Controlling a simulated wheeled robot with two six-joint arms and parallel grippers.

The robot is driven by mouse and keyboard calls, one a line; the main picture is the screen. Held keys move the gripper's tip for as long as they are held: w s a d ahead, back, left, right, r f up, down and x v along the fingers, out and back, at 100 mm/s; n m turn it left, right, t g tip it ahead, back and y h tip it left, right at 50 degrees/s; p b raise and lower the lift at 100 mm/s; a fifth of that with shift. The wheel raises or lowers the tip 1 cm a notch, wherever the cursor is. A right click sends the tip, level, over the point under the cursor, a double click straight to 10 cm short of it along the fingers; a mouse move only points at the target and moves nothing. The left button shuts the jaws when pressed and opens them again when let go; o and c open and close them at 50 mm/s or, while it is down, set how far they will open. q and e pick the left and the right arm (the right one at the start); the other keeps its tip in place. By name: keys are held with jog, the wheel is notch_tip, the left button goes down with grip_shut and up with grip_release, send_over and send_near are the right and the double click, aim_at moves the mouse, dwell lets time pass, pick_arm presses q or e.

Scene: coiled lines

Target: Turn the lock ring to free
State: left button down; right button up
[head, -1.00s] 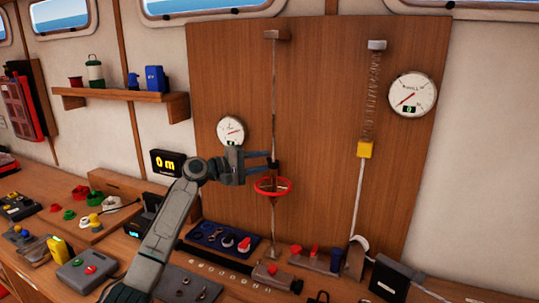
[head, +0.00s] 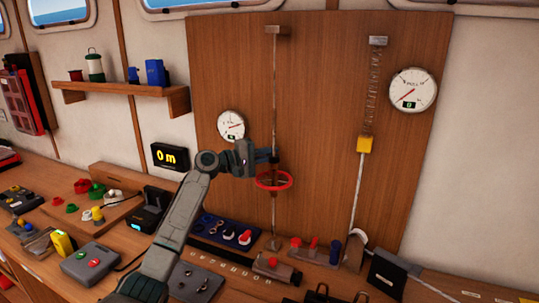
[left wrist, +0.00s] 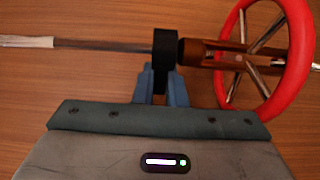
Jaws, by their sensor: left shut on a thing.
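The lock ring, a black collar (left wrist: 164,52), sits on a thin metal rod (head: 274,90) that runs upright in front of the wooden board. A red handwheel (head: 287,181) is on the same rod just below the collar; it also shows in the left wrist view (left wrist: 305,45). My left gripper (head: 267,156) is at the collar, above the handwheel. In the left wrist view its blue fingers (left wrist: 161,84) are shut on the black collar. The collar's markings cannot be made out. My right gripper is not in view.
A spring line with a yellow block (head: 364,145) hangs to the right. Dials (head: 231,125) and (head: 412,90) are on the board. A blue tray (head: 213,227) and red-topped fittings (head: 314,243) stand on the bench below. The board between the rod and the spring is clear.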

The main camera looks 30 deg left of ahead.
pick_arm(q)
jog(key=s+n+y+b, duration=0.1)
jog(key=n+y, duration=0.4)
jog(key=y, duration=0.2)
jog(key=s+n+y+b, duration=0.1)
jog(key=n+y, duration=0.4)
jog(key=y, duration=0.3)
jog(key=s+n+y+b, duration=0.1)
jog(key=s+n+y, duration=0.1)
jog(key=n+y, duration=0.3)
jog(key=shift+s+f+y, duration=0.1)
jog(key=shift+f+y, duration=0.15)
jog(key=shift+y, duration=0.95)
jog(key=shift+s+r+n+y+b, duration=0.1)
jog(key=shift+r+n+y+b, duration=0.1)
jog(key=shift+n+y+b, duration=0.45)
jog(key=shift+g, duration=0.3)
jog(key=shift+r, duration=0.1)
